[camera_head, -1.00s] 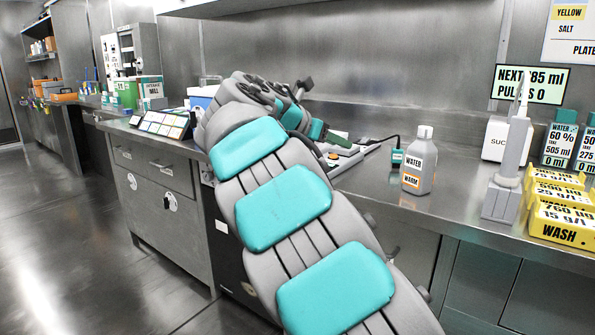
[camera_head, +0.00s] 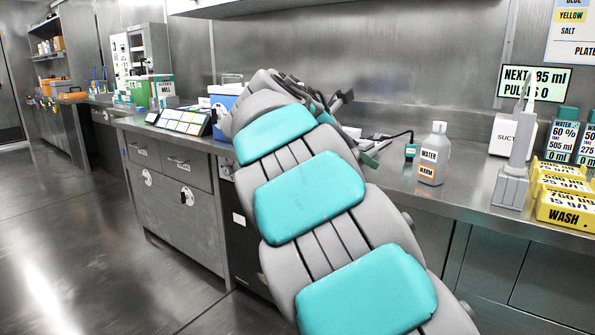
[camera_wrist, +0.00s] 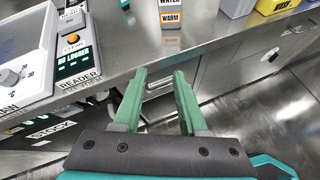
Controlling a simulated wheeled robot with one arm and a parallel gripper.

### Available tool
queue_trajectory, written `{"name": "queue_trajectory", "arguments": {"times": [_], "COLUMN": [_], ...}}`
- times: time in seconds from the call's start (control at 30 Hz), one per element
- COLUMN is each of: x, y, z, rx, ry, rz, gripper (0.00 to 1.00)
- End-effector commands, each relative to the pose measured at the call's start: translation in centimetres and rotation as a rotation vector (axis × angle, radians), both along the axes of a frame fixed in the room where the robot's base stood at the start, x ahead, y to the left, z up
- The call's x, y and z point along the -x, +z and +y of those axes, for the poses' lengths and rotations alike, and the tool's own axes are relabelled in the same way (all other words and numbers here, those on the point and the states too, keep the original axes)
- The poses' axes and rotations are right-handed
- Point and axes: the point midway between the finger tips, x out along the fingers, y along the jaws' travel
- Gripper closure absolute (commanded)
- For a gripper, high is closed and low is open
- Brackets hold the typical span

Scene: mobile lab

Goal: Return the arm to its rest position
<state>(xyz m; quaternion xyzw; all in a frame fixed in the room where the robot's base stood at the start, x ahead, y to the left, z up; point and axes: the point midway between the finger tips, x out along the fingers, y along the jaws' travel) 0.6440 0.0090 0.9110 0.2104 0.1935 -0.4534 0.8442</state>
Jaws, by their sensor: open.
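My arm, grey with teal pads, reaches up and away over the counter edge in the head view. My gripper (camera_wrist: 160,92) shows in the wrist view with two green fingers apart and nothing between them. It hangs near the front edge of the steel counter (camera_wrist: 115,50), with drawers and floor below. In the head view the gripper is mostly hidden behind my arm, and only a green part shows by the counter.
A white bottle labelled WATER WARM (camera_head: 433,154) stands on the counter right of my arm. A reader device (camera_wrist: 75,50) lies left of my gripper. A grey suction stand (camera_head: 513,170) and yellow WASH boxes (camera_head: 563,211) stand farther right. Open floor (camera_head: 80,240) lies left.

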Motion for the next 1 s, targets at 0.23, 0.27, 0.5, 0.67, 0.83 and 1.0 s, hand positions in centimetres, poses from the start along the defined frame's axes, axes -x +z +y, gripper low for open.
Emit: {"name": "queue_trajectory", "arguments": {"times": [0.23,0.27,0.5,0.67,0.83,1.0], "x": [5.2,6.2,16.2,23.5,31.6,38.9], "y": [-3.3,-4.0,-11.4,-16.7,-22.3,-26.9], "z": [-4.8,-5.5,-9.3,-9.3,-7.2,-4.0], "rx": [-0.208,-0.243,-0.571,-0.757,-0.906,-0.976], "ry": [-0.223,-0.264,-0.668,-0.968,-1.302,-1.610], "rz": [-0.074,-0.086,-0.199,-0.258,-0.296,-0.313], "gripper": [0.59,0.59,0.59,0.59,0.59,0.59]}}
